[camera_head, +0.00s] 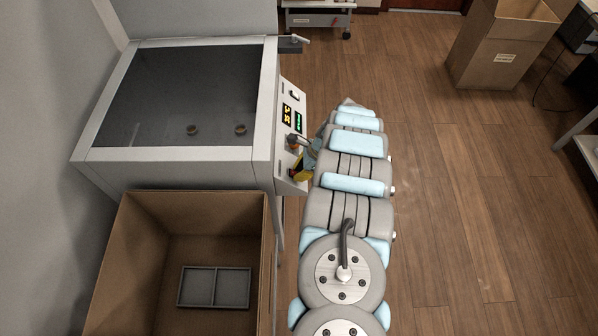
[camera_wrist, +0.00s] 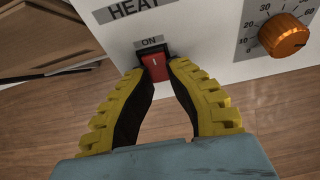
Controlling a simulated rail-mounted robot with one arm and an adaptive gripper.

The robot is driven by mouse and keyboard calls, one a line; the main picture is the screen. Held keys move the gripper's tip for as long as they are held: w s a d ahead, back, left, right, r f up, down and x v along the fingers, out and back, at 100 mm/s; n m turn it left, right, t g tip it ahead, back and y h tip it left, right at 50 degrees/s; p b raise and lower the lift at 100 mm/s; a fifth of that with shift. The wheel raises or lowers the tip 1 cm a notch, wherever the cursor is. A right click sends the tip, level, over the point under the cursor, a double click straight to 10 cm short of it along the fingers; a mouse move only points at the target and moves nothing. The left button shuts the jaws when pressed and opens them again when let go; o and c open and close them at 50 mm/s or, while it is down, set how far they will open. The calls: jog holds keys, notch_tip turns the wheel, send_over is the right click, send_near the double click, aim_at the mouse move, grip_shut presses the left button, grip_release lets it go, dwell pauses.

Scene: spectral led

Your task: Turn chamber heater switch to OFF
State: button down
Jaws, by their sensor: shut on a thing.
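The chamber heater switch (camera_wrist: 155,67) is a red rocker with a white mark, under an "ON" label and a "HEAT" label on a pale panel, in the wrist view. My gripper (camera_wrist: 154,74) has its two yellow-and-black fingers on either side of the switch, with the tips at its edges. The fingers are closed in around the switch. In the head view my gripper (camera_head: 303,160) is at the lower part of the machine's control panel (camera_head: 290,130). The switch is hidden there behind my gripper.
An orange dial (camera_wrist: 284,35) with a number scale is right of the switch. The machine (camera_head: 180,154) has a dark glass top. An open cardboard box (camera_head: 120,260) with a grey divided tray (camera_head: 215,287) stands below it. Another box (camera_head: 500,60) stands at the back right.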

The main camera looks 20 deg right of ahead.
jog(key=f+y+b, duration=0.1)
jog(key=b, duration=0.1)
jog(key=shift+d+f+t+y+b, duration=0.15)
jog(key=shift+t+y+b, duration=0.15)
jog(key=shift+t+b, duration=0.1)
jog(key=shift+y+b, duration=0.6)
jog(key=shift+b, duration=0.2)
jog(key=shift+r, duration=0.25)
jog(key=c, duration=0.9)
grip_release()
jog(key=shift+c, duration=0.2)
jog(key=shift+r, duration=0.15)
jog(key=v, duration=1.2)
jog(key=shift+s, duration=0.2)
